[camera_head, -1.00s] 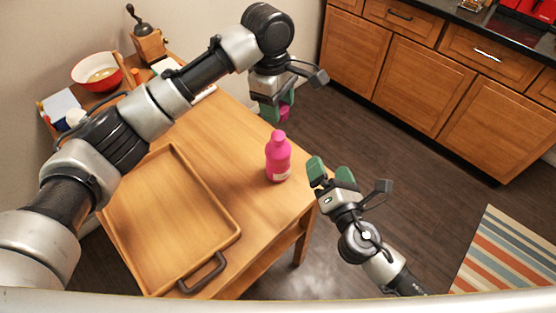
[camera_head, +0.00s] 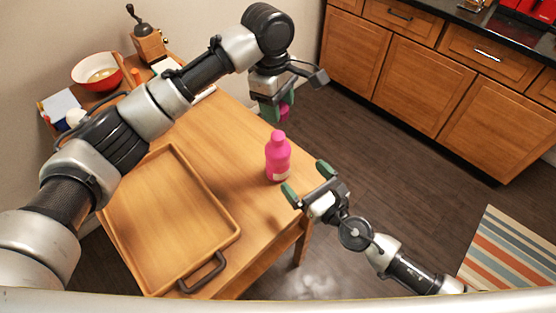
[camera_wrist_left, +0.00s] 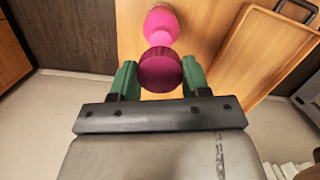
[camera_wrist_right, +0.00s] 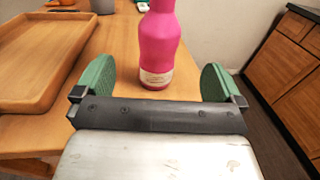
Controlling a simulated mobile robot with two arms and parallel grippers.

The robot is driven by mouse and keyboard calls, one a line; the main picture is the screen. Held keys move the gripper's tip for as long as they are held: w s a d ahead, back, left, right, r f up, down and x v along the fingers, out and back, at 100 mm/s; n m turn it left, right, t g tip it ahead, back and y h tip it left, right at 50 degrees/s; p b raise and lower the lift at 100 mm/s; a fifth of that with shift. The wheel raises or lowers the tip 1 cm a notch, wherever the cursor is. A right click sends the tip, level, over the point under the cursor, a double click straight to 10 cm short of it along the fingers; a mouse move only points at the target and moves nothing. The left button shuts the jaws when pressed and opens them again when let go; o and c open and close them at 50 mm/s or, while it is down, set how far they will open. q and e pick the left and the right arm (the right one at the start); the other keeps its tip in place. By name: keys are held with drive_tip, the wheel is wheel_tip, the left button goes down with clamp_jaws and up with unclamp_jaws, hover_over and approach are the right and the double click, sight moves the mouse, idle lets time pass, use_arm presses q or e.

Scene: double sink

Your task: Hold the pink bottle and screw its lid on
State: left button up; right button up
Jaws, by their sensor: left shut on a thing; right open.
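The pink bottle (camera_head: 278,159) stands upright on the wooden table near its right edge, with a pale label low on its side. My left gripper (camera_head: 279,110) is shut on the dark pink lid (camera_wrist_left: 160,69) and holds it behind and above the bottle in the head view. In the left wrist view the lid is between the green fingers, apart from the bottle (camera_wrist_left: 162,24). My right gripper (camera_head: 307,180) is open and empty at the table's edge. In the right wrist view the bottle (camera_wrist_right: 158,50) stands ahead, between and beyond the open fingers (camera_wrist_right: 158,82).
A wooden tray (camera_head: 222,215) with dark handles lies on the table left of the bottle. A red bowl (camera_head: 98,72) and a coffee grinder (camera_head: 148,41) stand at the back left. Wooden cabinets (camera_head: 430,80) line the far right, with open floor between.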

sight(277, 149)
drive_tip(key=x, duration=1.1)
drive_tip(key=shift+c, duration=0.5)
drive_tip(key=c, duration=1.3)
use_arm(q)
drive_tip(key=shift+f, duration=2.5)
drive_tip(key=shift+f, duration=0.1)
drive_tip(key=shift+f, duration=0.75)
drive_tip(key=shift+f, duration=0.6)
